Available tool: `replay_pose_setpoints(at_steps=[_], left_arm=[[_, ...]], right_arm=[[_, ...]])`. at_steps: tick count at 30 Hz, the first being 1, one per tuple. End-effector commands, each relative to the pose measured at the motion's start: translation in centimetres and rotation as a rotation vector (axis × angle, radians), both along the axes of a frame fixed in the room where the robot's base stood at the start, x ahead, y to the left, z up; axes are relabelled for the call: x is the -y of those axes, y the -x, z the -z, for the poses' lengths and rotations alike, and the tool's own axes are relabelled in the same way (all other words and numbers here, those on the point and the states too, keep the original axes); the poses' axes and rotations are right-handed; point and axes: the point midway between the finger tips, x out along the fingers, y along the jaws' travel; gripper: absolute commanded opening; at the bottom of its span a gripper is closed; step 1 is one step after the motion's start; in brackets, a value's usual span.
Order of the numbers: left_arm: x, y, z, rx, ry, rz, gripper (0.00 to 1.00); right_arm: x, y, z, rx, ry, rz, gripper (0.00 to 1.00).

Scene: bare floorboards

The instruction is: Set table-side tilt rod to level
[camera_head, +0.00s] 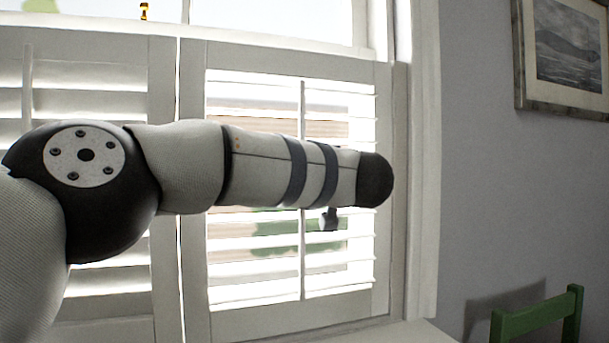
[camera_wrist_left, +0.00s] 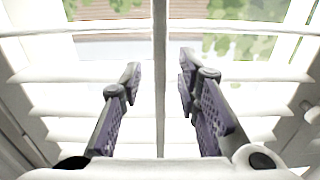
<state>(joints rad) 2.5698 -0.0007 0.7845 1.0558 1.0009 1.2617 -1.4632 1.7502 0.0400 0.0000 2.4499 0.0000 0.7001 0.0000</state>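The right shutter panel (camera_head: 195,200) has a thin white upright tilt rod (camera_head: 302,105) down the middle of its slats. My left arm reaches across this panel and hides the rod's middle. In the left wrist view the tilt rod (camera_wrist_left: 160,125) runs upright between the two fingers of my left gripper (camera_wrist_left: 160,72). The fingers are apart, with a gap on each side of the rod. The slats (camera_wrist_left: 80,130) are parted, and outdoors shows between the upper ones. In the head view only a small dark part below the forearm may belong to the gripper. My right gripper is out of view.
The left shutter panel (camera_head: 105,50) has its own rod (camera_head: 27,85). A green chair (camera_head: 540,315) stands at the lower right. A framed picture (camera_head: 565,55) hangs on the grey wall. A small yellow latch (camera_head: 144,11) is on the window above.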

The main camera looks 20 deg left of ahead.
Motion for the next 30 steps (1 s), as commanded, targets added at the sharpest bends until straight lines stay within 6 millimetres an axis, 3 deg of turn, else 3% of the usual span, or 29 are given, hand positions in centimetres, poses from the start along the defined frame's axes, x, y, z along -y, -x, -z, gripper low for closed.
replay_pose_setpoints(at_steps=[5, 12, 18, 30], left_arm=[[0.7, 0.9, -0.1, 0.0, -0.001, 0.003, 0.3], [4.3, 6.2, -0.1, 0.001, -0.003, 0.004, 0.3], [6.3, 9.3, 0.0, 0.001, -0.001, 0.001, 0.3], [6.7, 10.0, 0.0, 0.0, 0.0, 0.0, 0.3]], right_arm=[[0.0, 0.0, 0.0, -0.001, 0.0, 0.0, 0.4], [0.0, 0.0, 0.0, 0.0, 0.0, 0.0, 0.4], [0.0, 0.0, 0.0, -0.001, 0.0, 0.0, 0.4], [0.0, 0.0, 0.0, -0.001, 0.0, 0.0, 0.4]])
